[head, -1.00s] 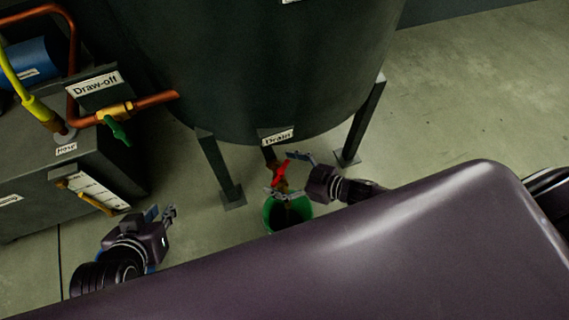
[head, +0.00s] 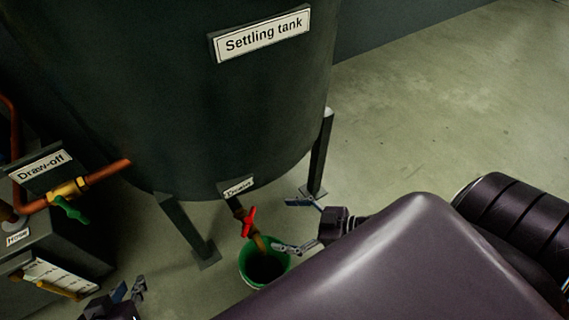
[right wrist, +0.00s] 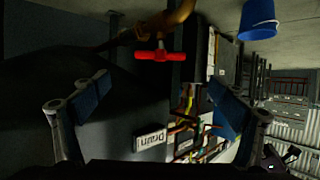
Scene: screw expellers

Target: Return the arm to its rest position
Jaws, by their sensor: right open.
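My right gripper (head: 297,225) is open and empty in the head view. It is just right of the red drain valve handle (head: 249,222), apart from it. In the right wrist view the red handle (right wrist: 158,55) shows on a brass pipe (right wrist: 168,20), beyond and between my spread fingers (right wrist: 150,108). My left gripper (head: 128,291) is at the bottom left of the head view, partly cut off by the frame edge. Its fingers look apart, with nothing seen between them.
The dark settling tank (head: 180,90) stands on legs (head: 187,230). A green bucket (head: 247,277) sits under the drain outlet. The draw-off valve (head: 70,208) is at the left. A blue bucket (right wrist: 258,20) shows in the right wrist view. Floor at right (head: 430,120) is clear.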

